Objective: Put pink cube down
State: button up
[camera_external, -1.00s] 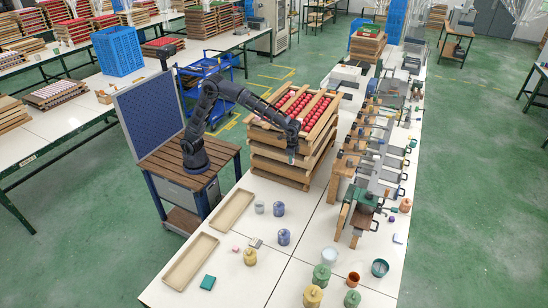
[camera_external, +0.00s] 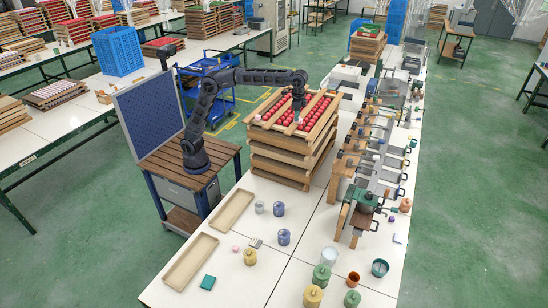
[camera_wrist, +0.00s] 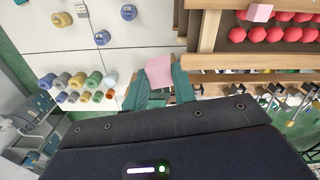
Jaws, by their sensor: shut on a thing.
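My gripper (camera_external: 299,112) is over the top tray of red balls in the external view. In the wrist view, its dark green fingers (camera_wrist: 159,82) are shut on a pink cube (camera_wrist: 159,70). The held cube is very small in the external view, and I cannot tell there whether it touches anything. A small pink block (camera_external: 235,249) lies on the white table.
The wooden tray stack (camera_external: 279,165) stands on the white table (camera_external: 300,215). Blue pots (camera_external: 283,237), green and yellow pots (camera_external: 321,275), and two long empty trays (camera_external: 190,262) are nearer the front. A row of clamps and machines (camera_external: 362,190) lines the right side.

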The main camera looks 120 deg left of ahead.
jog(key=s+a+n, duration=0.2)
jog(key=a+n, duration=0.2)
jog(key=a, duration=1.5)
jog(key=s+a+n, duration=0.3)
jog(key=s+a, duration=0.2)
jog(key=a, duration=0.6)
jog(key=s+a+n, duration=0.2)
jog(key=s+a, duration=0.3)
jog(key=a, duration=0.6)
jog(key=s+a+n, duration=0.3)
jog(key=s+a, duration=0.3)
jog(key=a, duration=0.5)
jog(key=s+a+f+n, duration=0.2)
jog(key=s+a+n, duration=0.2)
jog(key=s+a, duration=0.9)
jog(key=shift+s+d+f, duration=0.1)
jog(key=shift+f, duration=2.7)
jog(key=shift+s+d+f, duration=0.1)
jog(key=shift+f, duration=2.65)
jog(key=shift+f, duration=0.1)
jog(key=o, duration=0.9)
jog(key=shift+o, duration=0.2)
